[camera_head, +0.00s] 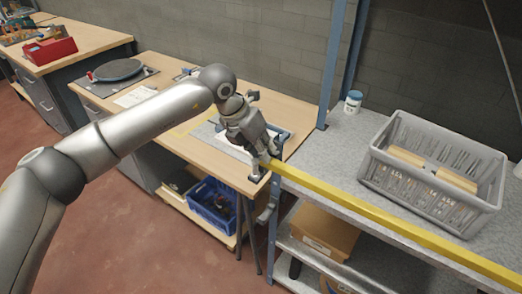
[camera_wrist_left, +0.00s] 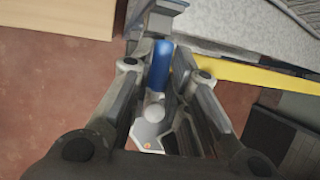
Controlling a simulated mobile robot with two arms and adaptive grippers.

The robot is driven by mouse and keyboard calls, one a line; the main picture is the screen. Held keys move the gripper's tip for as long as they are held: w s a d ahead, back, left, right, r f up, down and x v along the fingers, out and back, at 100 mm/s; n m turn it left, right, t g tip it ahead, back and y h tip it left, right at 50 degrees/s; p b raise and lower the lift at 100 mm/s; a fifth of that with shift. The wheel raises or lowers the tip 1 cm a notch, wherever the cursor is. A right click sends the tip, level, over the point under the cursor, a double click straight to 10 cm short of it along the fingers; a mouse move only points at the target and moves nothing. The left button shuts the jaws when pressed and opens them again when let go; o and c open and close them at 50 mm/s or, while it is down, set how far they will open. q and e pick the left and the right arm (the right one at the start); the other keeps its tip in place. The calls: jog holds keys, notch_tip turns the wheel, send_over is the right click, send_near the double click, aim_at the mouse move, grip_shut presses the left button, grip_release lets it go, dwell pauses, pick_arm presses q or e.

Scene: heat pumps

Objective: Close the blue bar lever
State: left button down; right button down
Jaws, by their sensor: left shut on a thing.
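The blue bar lever (camera_wrist_left: 160,66) shows in the left wrist view, between the two fingers of my left gripper (camera_wrist_left: 160,35). A pale rounded part and a metal plate (camera_wrist_left: 148,135) show below the blue part in that view. In the head view my left gripper (camera_head: 261,166) is at the left end of the yellow shelf beam, beside the blue post. It is shut on the lever. The lever is mostly hidden by the gripper in the head view. My right gripper is not in view.
A yellow beam (camera_head: 390,218) runs along the front of the grey shelf. On the shelf stand a grey crate (camera_head: 385,178) and a white jar (camera_head: 353,101). A wooden workbench (camera_head: 170,72) is to the left, with a blue crate (camera_head: 207,203) below it. The red floor in front is clear.

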pick_arm(q)
jog(key=c, duration=1.4)
grip_release()
jog(key=v, duration=1.2)
jog(key=shift+d, duration=0.15)
